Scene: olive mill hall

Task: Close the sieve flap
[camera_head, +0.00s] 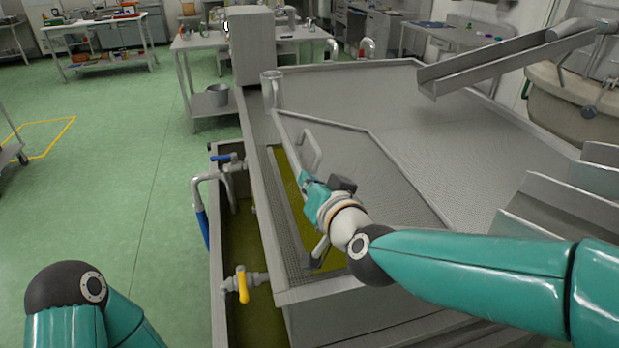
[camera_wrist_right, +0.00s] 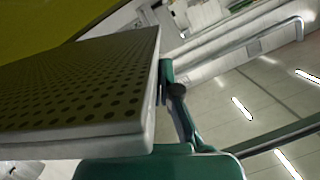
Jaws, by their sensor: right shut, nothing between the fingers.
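The sieve flap (camera_head: 352,160) is a grey mesh panel with a pale rim and a bar handle (camera_head: 312,150). It stands tilted up, open, over a slot of yellow-green liquid (camera_head: 285,180). My right gripper (camera_head: 312,188) is shut and empty, just below the handle at the flap's left side. In the right wrist view, the perforated flap (camera_wrist_right: 90,85) fills the left, with my gripper's teal finger (camera_wrist_right: 172,95) close beside its edge. I cannot tell whether they touch. My left gripper is out of view; only part of my left arm shows at lower left.
A narrow trough with a yellow-handled valve (camera_head: 242,284) and a blue-handled valve (camera_head: 224,158) runs along the left. A metal chute (camera_head: 500,62) hangs over the mesh deck at upper right. The green floor at left is mostly clear.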

